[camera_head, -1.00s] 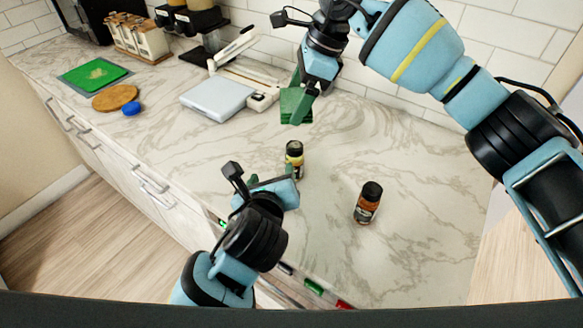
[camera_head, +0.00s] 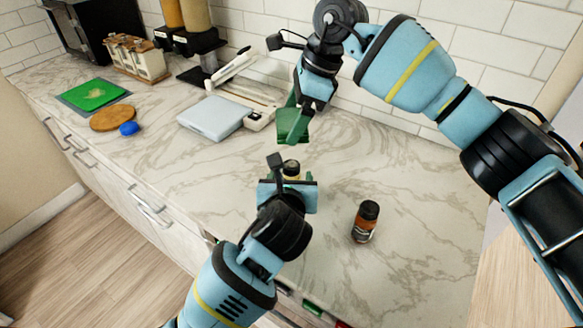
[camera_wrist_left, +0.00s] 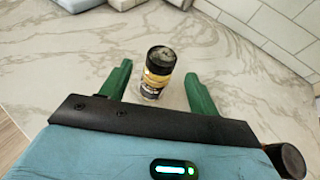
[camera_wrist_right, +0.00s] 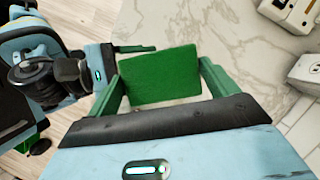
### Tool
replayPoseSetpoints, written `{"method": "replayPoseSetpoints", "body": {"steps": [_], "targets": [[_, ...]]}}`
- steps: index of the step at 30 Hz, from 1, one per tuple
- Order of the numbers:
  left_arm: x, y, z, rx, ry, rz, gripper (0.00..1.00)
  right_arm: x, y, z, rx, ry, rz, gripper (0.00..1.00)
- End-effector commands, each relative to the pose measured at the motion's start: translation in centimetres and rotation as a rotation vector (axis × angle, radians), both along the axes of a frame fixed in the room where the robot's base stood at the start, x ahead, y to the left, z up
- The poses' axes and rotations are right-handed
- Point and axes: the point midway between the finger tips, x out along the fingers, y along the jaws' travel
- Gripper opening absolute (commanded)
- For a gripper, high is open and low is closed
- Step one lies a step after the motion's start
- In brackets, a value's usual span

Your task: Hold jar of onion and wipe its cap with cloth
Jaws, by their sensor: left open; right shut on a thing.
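A small jar with a dark cap and yellow label (camera_head: 292,168) stands upright on the counter, mostly hidden by my left gripper (camera_head: 288,180) in the head view. In the left wrist view the jar (camera_wrist_left: 157,76) stands between and slightly beyond the open green fingers, with no clear contact. Its label is too small to read. My right gripper (camera_head: 295,118) is shut on a green cloth (camera_head: 287,128) and holds it above the counter, behind the jar. The cloth (camera_wrist_right: 160,76) spans the fingers in the right wrist view.
The counter right of the cloth is clear.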

Motion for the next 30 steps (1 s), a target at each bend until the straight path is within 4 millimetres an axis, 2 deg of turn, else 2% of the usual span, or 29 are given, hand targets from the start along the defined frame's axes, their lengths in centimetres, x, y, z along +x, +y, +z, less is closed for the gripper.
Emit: {"method": "replayPoseSetpoints", "body": {"steps": [6,12,16,18,27,30], "targets": [[3.3,-0.2,-1.3,0.0,0.0,0.002,0.61,0.0,0.0,0.0,0.0,0.0,0.0,0.68],[5.4,-0.3,-2.2,-0.001,-0.001,0.001,0.61,0.0,0.0,0.0,0.0,0.0,0.0,0.68],[6.1,-0.3,-2.5,0.0,0.0,0.002,0.61,-0.1,0.1,0.0,0.0,0.001,0.003,0.68],[6.3,-0.3,-2.6,-0.001,0.0,0.003,0.61,-0.2,0.1,0.0,0.001,0.003,0.006,0.65],[6.5,-0.1,-2.7,0.0,0.002,0.005,0.61,-0.4,0.4,-0.1,-0.001,0.007,0.014,0.61],[6.6,-0.1,-2.6,0.0,0.002,0.007,0.48,-0.5,0.4,-0.1,-0.001,0.008,0.015,0.61]]}}
